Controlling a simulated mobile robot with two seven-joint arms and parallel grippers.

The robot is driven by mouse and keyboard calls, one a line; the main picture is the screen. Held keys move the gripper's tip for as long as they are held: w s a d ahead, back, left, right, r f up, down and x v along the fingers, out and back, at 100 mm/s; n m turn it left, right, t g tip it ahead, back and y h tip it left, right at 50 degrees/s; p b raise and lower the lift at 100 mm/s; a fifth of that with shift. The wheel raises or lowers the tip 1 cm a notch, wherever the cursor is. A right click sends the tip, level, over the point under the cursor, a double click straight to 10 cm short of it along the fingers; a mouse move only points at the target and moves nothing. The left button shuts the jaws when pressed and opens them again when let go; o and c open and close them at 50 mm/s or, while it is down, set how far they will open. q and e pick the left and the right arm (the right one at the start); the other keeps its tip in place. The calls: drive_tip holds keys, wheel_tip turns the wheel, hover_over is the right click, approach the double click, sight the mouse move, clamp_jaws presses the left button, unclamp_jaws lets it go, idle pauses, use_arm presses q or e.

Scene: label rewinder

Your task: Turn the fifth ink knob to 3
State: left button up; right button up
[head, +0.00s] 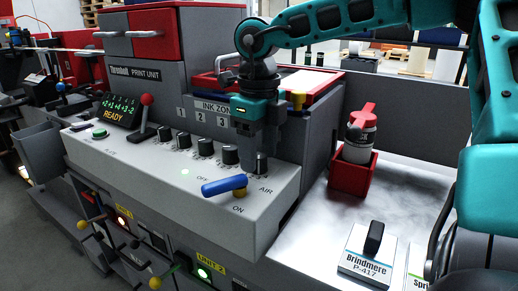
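A row of several black ink knobs runs along the light grey sloped console (140,160). The fourth knob (229,155) stands clear. The fifth knob (261,164) is at the right end, partly hidden by my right gripper (259,154). That gripper points down from above with its fingertips at the fifth knob; whether they touch or grip it is unclear. The display (120,109) shows a row of small green numbers, the last seemingly -2, above a yellow READY. My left gripper is out of view.
A blue AIR lever (224,186) sits just in front of the fifth knob. A red-knobbed lever (146,112) stands left of the knobs. A red holder (353,173) with a bottle (360,138) and a Brindmere block (367,258) are on the right-hand table.

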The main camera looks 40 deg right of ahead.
sight(259, 156)
wheel_tip(259, 156, up, 13)
drive_tip(key=p, duration=0.1)
idle(0.5)
drive_tip(key=shift+f, duration=0.15)
idle(0.4)
